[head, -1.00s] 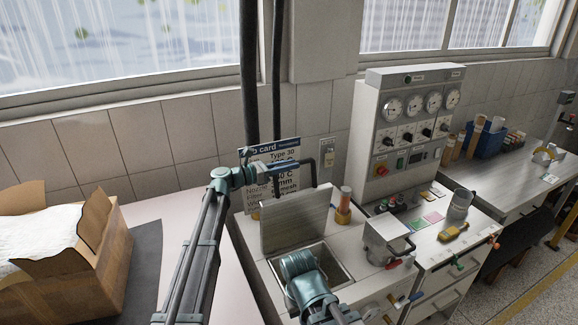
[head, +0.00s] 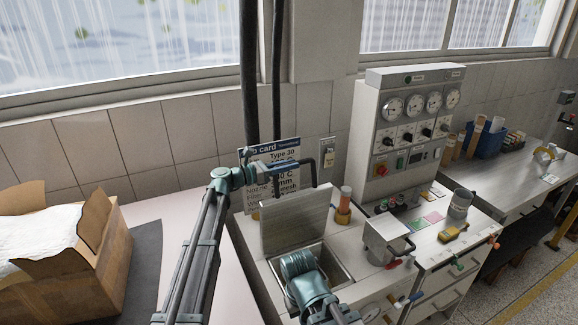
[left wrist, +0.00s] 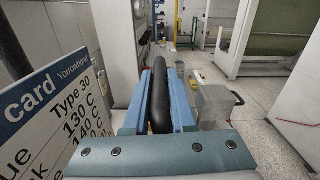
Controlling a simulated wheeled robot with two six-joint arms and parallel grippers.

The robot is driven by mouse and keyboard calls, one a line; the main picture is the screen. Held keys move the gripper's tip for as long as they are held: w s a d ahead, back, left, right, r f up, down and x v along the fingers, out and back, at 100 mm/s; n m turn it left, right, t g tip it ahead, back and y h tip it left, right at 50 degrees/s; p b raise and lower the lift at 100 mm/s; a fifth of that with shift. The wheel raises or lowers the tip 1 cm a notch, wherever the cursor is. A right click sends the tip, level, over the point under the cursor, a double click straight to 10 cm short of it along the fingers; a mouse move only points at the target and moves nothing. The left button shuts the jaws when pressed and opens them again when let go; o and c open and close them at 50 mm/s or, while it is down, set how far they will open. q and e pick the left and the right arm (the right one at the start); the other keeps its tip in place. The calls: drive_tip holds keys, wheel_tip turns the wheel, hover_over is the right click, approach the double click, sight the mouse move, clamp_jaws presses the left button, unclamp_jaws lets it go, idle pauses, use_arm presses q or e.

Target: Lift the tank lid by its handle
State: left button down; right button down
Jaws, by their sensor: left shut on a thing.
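The tank lid (head: 297,222) is a grey metal plate. It stands raised, almost upright, at the back of the open tank (head: 343,268). My left gripper (head: 290,170) is at its upper edge, shut on the black lid handle (head: 312,169). In the left wrist view the dark handle (left wrist: 160,98) lies between the two blue fingers of the left gripper (left wrist: 160,105). A teal joint of my right arm is in front of the tank and hides part of the opening. The right gripper's fingers do not show.
A card (head: 283,150) with printed text stands behind the lid. A gauge panel (head: 407,125) and a small grey box (head: 383,238) are to the right. An open cardboard box (head: 75,275) is at the left. The bench between it and the tank is mostly clear.

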use_arm(q)
drive_tip(key=w, duration=0.1)
drive_tip(key=w+a, duration=0.1)
drive_tip(key=w, duration=0.2)
drive_tip(key=shift+a+f, duration=0.2)
drive_tip(key=shift+a, duration=0.2)
drive_tip(key=c, duration=0.8)
unclamp_jaws()
drive_tip(key=shift+o, duration=0.2)
drive_tip(key=v, duration=1.3)
drive_tip(key=shift+a, duration=0.35)
